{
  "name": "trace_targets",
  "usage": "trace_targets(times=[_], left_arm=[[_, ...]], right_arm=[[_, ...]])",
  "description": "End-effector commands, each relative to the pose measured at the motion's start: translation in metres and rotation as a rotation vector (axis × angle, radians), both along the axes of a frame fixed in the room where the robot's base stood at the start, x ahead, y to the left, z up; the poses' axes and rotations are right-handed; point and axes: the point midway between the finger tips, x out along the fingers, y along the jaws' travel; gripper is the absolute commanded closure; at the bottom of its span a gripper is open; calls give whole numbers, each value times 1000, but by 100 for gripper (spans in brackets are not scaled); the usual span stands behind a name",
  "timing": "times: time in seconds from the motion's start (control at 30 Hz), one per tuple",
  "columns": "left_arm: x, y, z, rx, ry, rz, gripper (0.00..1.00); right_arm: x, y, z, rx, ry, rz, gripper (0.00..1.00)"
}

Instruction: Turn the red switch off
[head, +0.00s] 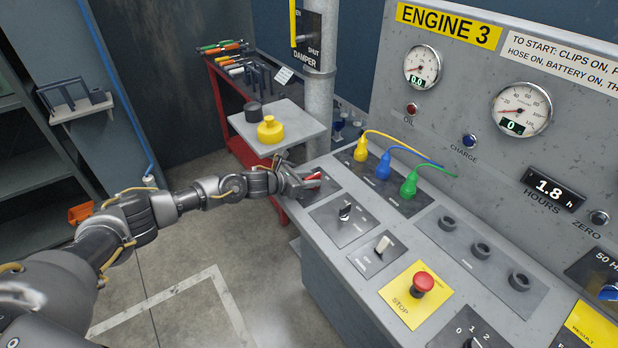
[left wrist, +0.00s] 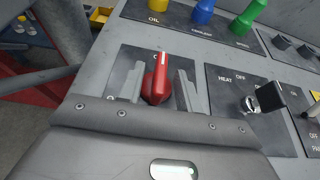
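The red switch (left wrist: 157,82) is a rotary knob with a white line on its handle, on a dark plate at the near left of the grey console. In the left wrist view its handle points up the picture. In the head view the red switch (head: 313,176) is partly hidden by my left gripper (head: 306,182). In the left wrist view the fingers of my left gripper (left wrist: 157,90) stand one on each side of the knob, with narrow gaps, so it looks open around it. The plate's lettering is mostly hidden. My right gripper is out of view.
Yellow, blue and green plugs (head: 384,165) with cables stand just behind. A heat switch (head: 345,211), a pale toggle (head: 382,244) and a red stop button (head: 422,284) lie to the right. A small tray (head: 290,120) with a yellow knob-like object is beyond the arm.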

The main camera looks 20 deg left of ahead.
Motion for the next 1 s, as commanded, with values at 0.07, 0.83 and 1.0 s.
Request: trace_targets(times=[0.07, 0.83, 1.0], left_arm=[[1, 0, 0, 0, 0, 1, 65], [0, 0, 0, -1, -1, 24, 100], [-2, -2, -1, 0, 0, 94, 100]], right_arm=[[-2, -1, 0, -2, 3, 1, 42], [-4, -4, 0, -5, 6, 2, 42], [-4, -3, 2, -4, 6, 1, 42]])
